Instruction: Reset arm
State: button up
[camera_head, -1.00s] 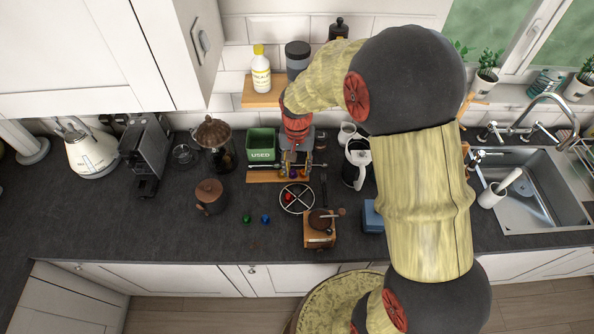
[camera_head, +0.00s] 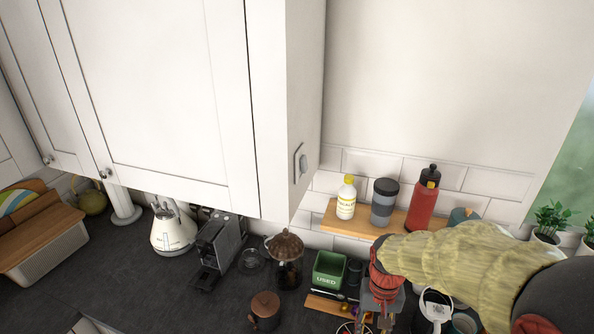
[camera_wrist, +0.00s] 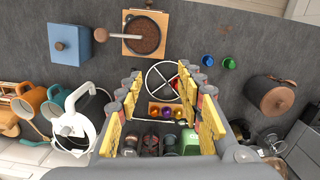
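My gripper (camera_head: 384,312) hangs pointing down at the lower edge of the head view, just right of the green USED bin (camera_head: 330,271). In the wrist view my gripper (camera_wrist: 161,80) is open, its yellow-padded fingers apart with nothing held between them. Below it lies a round wire rack (camera_wrist: 152,78) with a red capsule inside. Several coloured capsules (camera_wrist: 167,113) sit on a wooden strip, seen between the fingers. My forearm comes in from the right in the head view.
A blue capsule (camera_wrist: 208,60) and a green capsule (camera_wrist: 229,63) lie on the worktop. A coffee grinder (camera_wrist: 162,42), blue box (camera_wrist: 82,48), white kettle (camera_wrist: 68,128) and copper-lidded pot (camera_wrist: 268,92) stand around. A wall cabinet (camera_head: 160,90) overhangs the left.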

jog(key=s+r+n+t+b, duration=0.1)
jog(key=s+r+t+b, duration=0.1)
jog(key=s+b, duration=0.4)
jog(key=s+r+t+b, duration=0.2)
jog(key=s+t+b, duration=0.2)
jog(key=s+b, duration=0.3)
jog(key=shift+n+b, duration=0.4)
jog(key=shift+b, duration=0.65)
